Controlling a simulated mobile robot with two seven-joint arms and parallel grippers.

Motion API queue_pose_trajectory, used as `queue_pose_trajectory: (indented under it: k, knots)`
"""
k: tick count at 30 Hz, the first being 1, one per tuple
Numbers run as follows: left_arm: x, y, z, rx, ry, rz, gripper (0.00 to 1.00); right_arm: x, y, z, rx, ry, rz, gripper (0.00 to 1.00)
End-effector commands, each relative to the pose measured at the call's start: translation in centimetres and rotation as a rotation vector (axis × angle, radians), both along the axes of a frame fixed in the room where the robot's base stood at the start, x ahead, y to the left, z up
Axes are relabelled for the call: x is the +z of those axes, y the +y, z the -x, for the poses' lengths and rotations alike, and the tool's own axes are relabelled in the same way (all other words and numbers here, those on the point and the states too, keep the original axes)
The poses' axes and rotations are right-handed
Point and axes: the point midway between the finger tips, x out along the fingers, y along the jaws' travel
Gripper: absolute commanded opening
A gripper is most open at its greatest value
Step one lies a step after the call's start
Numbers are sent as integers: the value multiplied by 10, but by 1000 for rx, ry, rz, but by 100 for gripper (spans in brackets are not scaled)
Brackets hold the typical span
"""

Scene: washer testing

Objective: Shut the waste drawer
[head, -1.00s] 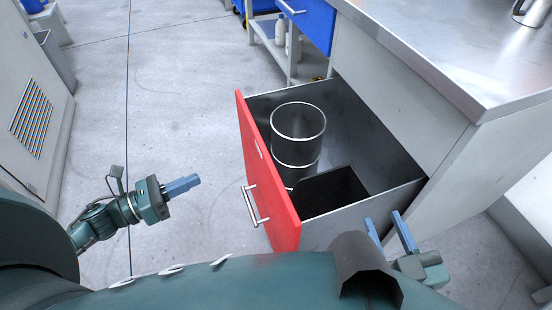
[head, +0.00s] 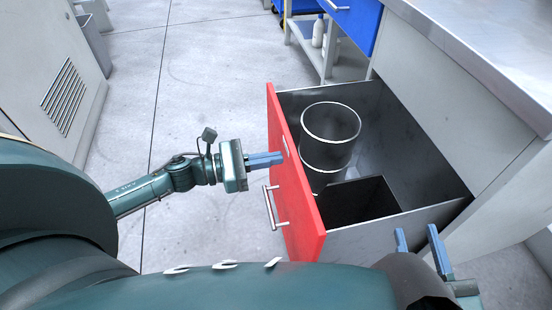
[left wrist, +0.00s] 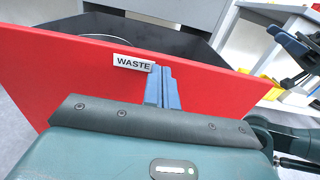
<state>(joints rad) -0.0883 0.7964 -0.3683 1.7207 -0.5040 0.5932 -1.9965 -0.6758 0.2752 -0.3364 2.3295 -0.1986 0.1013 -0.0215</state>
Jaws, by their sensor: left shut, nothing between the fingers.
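The waste drawer is pulled out, with a red front (head: 299,200) and grey metal sides. A bar handle (head: 274,208) is on the front. A "WASTE" label (left wrist: 134,63) shows on the front in the left wrist view. My left gripper (head: 281,158) is shut and empty, its fingertips at the outer face of the red front near the upper edge. Whether they touch it I cannot tell. In the left wrist view its fingers (left wrist: 162,72) reach the front beside the label. My right gripper (head: 418,236) is open and empty, near the drawer's near side.
Inside the drawer are a round metal bin (head: 328,150) and a dark rectangular bin (head: 360,200). The steel worktop (head: 480,40) stands at the right. A vented grey cabinet (head: 60,70) is at the left. The floor (head: 205,90) left of the drawer is clear.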

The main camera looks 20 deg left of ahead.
Motion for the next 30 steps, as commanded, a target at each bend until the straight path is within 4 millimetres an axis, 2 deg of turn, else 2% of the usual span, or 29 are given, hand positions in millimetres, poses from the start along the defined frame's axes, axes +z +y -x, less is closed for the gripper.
queue_pose_trajectory:
  k: [6,20,26,30]
  knots:
    - [0,-11,-9,1,1,-1,0,-2,0,0,0,5,-4,34]
    - [0,-14,-10,0,1,1,0,2,0,-1,1,-3,-8,34]
    - [0,-26,-20,1,-2,2,0,0,0,-1,3,-2,-12,34]
    - [0,-42,-32,0,-3,3,0,-2,0,-1,4,1,-19,34]
